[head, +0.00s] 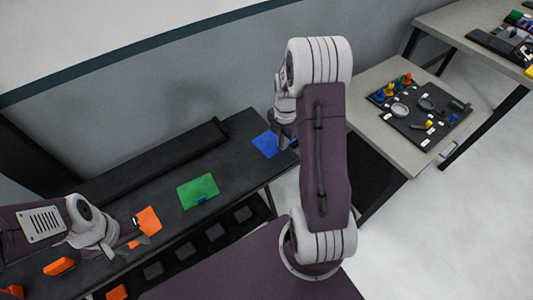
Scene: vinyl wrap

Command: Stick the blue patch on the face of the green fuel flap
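A flat green panel (198,188) lies on the dark bench, left of centre in the head view. A small blue piece (201,199) shows at its lower edge; I cannot tell whether it is stuck on. A larger flat blue piece (265,143) lies farther right on the bench. My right gripper (286,143) is at the right edge of that larger blue piece; its fingers are partly hidden and their opening is unclear. My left gripper (136,230) is beside an orange panel (149,219) at the left; its opening is unclear too.
The dark bench (235,165) has a long raised black ledge (150,163) along its back. Small orange blocks (60,266) lie at lower left. A grey table (375,88) at right carries a black board (425,118) with small parts. Bench between green and blue pieces is clear.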

